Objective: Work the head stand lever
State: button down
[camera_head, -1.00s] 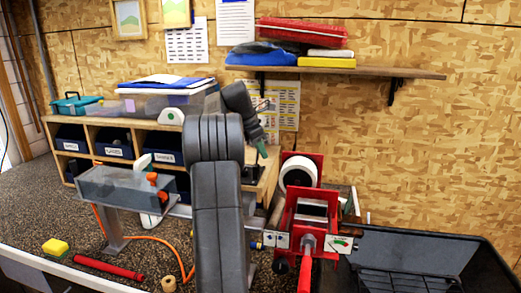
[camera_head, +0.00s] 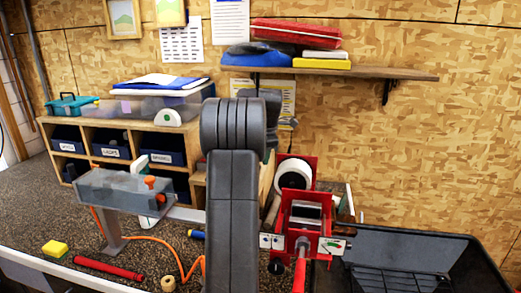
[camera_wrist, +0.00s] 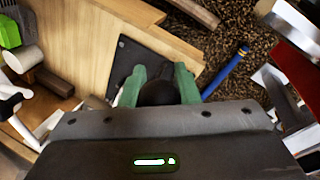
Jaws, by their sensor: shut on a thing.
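My gripper (camera_wrist: 160,88) shows in the wrist view with its two green fingers shut on a dark round knob (camera_wrist: 159,93). The knob looks like the end of the head stand lever, but its shaft and base are hidden, so I cannot tell for sure. Behind the fingers are a black plate (camera_wrist: 124,59) and a pale wooden panel (camera_wrist: 80,45). In the head view my upright arm hides the gripper and whatever it holds.
The red stand (camera_head: 300,213) with a white roll (camera_head: 294,174) is close on the right. A blue-handled tool (camera_wrist: 228,70) lies on the speckled bench. The wooden cubby shelf (camera_head: 130,128) and a grey trough (camera_head: 120,192) stand left. A black bin (camera_head: 400,240) is at lower right.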

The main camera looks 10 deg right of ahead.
jog(key=shift+s+d+f+t+y, duration=0.2)
jog(key=shift+d+f+t+y, duration=0.25)
jog(key=shift+y, duration=0.55)
jog(key=c, duration=1.1)
grip_release()
jog(key=shift+d, duration=0.1)
jog(key=shift+c, duration=0.2)
jog(key=b+v, duration=0.2)
jog(key=v, duration=1.2)
jog(key=shift+f, duration=0.15)
